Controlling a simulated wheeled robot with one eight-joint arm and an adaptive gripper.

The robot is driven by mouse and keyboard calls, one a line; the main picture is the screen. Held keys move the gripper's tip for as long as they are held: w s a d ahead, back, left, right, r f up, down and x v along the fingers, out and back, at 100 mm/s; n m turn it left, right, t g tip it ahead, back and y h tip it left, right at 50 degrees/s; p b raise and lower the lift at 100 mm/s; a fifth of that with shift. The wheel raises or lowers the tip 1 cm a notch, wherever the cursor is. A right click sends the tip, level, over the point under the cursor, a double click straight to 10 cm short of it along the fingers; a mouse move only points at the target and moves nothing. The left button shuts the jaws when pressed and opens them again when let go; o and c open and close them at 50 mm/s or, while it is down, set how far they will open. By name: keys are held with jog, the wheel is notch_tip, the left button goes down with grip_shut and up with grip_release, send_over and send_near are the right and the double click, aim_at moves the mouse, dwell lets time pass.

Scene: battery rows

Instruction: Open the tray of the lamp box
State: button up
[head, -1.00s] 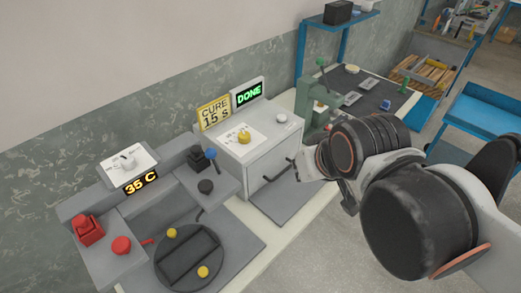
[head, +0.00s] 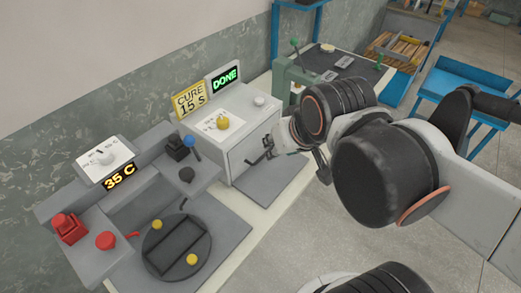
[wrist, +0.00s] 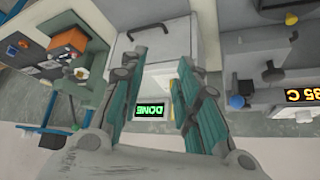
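The lamp box (head: 245,125) is a pale grey box with a yellow knob on top, a yellow "CURE 15 S" sign and a green "DONE" display behind it. A dark handle (head: 268,147) is on its front, and the tray looks flush with the box. My gripper (head: 291,149) is just right of the handle in the head view; its fingertips are partly hidden. In the wrist view the teal fingers (wrist: 161,62) are spread with nothing between them. The lamp box (wrist: 180,32) and handle (wrist: 136,29) lie beyond the fingertips, with a gap.
A grey heating station with a "35 C" display (head: 119,177) and a round dark plate (head: 177,248) stands to the left. A green press (head: 291,77) stands behind the gripper. A grey plate (head: 270,185) lies clear before the lamp box. Blue tables are at right.

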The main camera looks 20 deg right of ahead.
jog(key=w+d+f+m+g, duration=0.25)
jog(key=w+m, duration=0.35)
jog(key=w, duration=0.4)
jog(key=m+g+y, duration=0.1)
jog(key=m+g, duration=0.2)
jog(key=m, duration=0.2)
send_near(263, 155)
jog(key=shift+t, duration=0.35)
jog(key=f+b, duration=0.1)
jog(key=f, duration=0.1)
jog(key=f+b, duration=0.2)
jog(key=f, duration=0.1)
jog(key=f+b, duration=0.2)
jog(key=shift+w+a+f, duration=0.25)
jog(key=shift+w+f, duration=0.1)
jog(key=shift+f, duration=0.05)
grip_shut()
